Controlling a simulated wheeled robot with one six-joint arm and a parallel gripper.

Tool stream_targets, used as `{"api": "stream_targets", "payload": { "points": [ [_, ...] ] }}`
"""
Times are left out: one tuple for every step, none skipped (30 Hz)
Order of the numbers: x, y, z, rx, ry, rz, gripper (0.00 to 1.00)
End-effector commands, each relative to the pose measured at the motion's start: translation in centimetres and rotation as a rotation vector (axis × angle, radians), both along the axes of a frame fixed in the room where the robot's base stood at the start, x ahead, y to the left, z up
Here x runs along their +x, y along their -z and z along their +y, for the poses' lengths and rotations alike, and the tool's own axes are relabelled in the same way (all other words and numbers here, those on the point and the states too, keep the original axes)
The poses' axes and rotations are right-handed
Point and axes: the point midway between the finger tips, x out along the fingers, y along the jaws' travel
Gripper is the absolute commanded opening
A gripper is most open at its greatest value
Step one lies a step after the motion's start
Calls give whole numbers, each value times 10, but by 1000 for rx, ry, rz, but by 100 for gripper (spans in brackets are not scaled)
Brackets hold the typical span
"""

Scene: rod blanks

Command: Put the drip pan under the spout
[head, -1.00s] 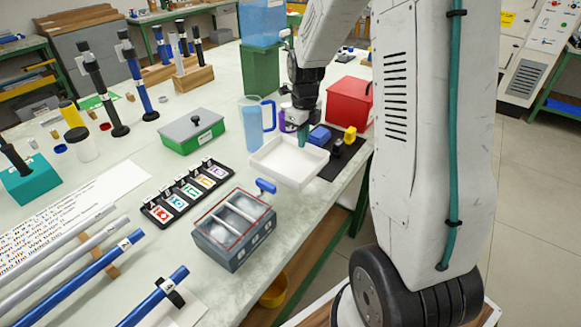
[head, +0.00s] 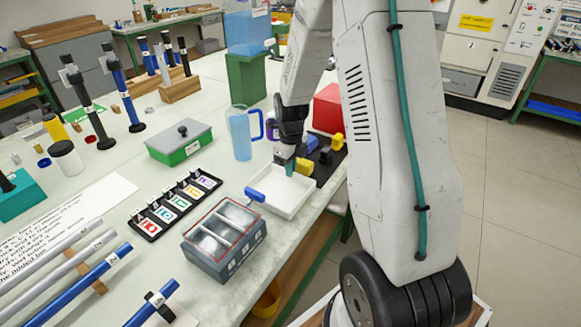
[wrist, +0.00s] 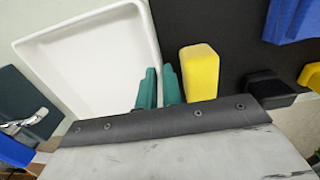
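The drip pan, a shallow white square tray (head: 284,197), is at the bench's right edge in the head view. It fills the upper left of the wrist view (wrist: 90,65). My gripper (head: 288,166) is at the pan's far right side, pointing down. In the wrist view its two teal fingers (wrist: 159,88) are close together, with the pan's wall between them. I cannot tell whether the pan is clear of the bench. The blue water tank (head: 248,30) stands on a green stand (head: 246,78) farther back, with a small spout (head: 269,43) low at its right.
A blue jug (head: 239,136) and a purple mug (head: 271,130) stand between pan and stand. A black mat with yellow (wrist: 200,72) and blue blocks is right of the pan.

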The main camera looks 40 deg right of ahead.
Motion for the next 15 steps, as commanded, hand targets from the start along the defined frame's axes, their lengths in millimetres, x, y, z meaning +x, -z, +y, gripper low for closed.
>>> {"api": "stream_targets", "payload": {
  "points": [
    [0, 0, 0, 0, 0, 0, 12],
    [0, 0, 0, 0, 0, 0, 12],
    [0, 0, 0, 0, 0, 0, 12],
    [0, 0, 0, 0, 0, 0, 12],
    [0, 0, 0, 0, 0, 0, 12],
    [0, 0, 0, 0, 0, 0, 12],
    [0, 0, 0, 0, 0, 0, 12],
    [0, -1, 0, 0, 0, 0, 12],
    [0, -2, 0, 0, 0, 0, 12],
    [0, -3, 0, -1, 0, -1, 12],
    [0, -5, 0, -1, 0, -1, 12],
    [1, -9, 0, -1, 0, -3, 12],
    [1, -13, 0, -2, 0, -4, 12],
    [1, -17, 0, -2, 0, -4, 12],
    [1, -24, 0, -2, 0, -4, 12]
  ]
}}
